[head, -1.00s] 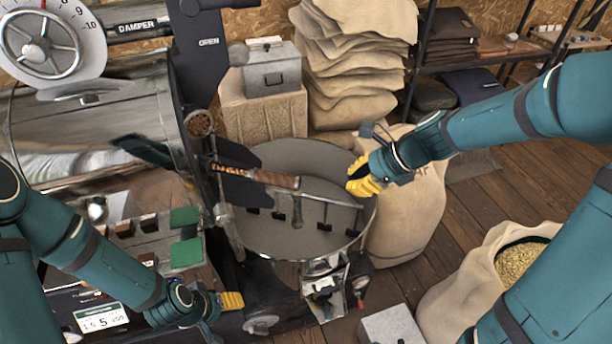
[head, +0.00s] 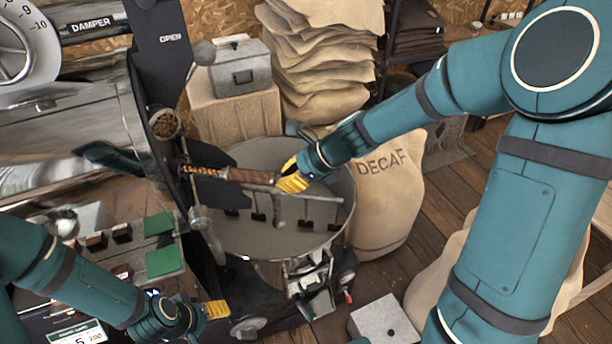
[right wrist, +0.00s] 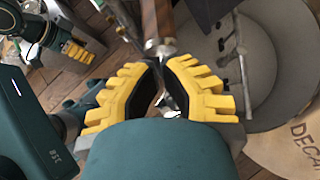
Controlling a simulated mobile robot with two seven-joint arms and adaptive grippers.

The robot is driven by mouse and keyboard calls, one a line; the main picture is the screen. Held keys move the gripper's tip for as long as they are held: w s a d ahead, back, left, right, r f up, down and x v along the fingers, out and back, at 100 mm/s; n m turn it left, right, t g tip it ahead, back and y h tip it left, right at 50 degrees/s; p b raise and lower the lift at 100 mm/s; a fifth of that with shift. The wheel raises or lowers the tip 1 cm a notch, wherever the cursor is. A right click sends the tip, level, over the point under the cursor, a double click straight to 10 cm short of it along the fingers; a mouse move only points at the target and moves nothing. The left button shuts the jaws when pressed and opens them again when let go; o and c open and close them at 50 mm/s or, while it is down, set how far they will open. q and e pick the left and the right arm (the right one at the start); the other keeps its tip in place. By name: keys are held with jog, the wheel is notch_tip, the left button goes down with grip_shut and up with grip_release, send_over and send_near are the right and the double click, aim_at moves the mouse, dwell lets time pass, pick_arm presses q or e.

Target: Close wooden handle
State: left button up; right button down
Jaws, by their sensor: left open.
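The wooden handle (head: 250,176), a brown turned grip, lies across the upper left of the round cooling tray (head: 262,243) in the head view. My right gripper (head: 291,181) has its yellow fingers at the handle's right end. In the right wrist view the handle (right wrist: 157,18) comes down from the top to the fingertips (right wrist: 165,62). The tips are close together with a narrow gap; whether they grip the handle's end cannot be told. My left gripper (head: 216,310) is open, low in front of the machine, well away from the handle.
The roaster drum and panel fill the left. A grey metal box (head: 243,68) stands behind the tray, beside stacked sacks (head: 325,60). A DECAF sack (head: 385,195) stands right of the tray. A grey box (head: 383,322) sits on the wooden floor in front.

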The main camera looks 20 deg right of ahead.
aim_at(233, 171)
jog(key=shift+w+a, duration=0.35)
jog(key=shift+a, duration=0.2)
jog(key=w+a+p, duration=0.1)
jog(key=w+a, duration=0.1)
jog(key=a, duration=0.1)
jog(key=w+a, duration=0.1)
jog(key=a, duration=0.2)
jog(key=w+a+p, duration=0.1)
jog(key=w+a, duration=0.1)
jog(key=a, duration=0.1)
jog(key=shift+w+a+r+p, duration=0.1)
jog(key=shift+w+a+p, duration=0.1)
jog(key=shift+w+p, duration=0.1)
jog(key=shift+w+a, duration=0.1)
jog(key=shift+a, duration=0.1)
jog(key=shift+a, duration=0.1)
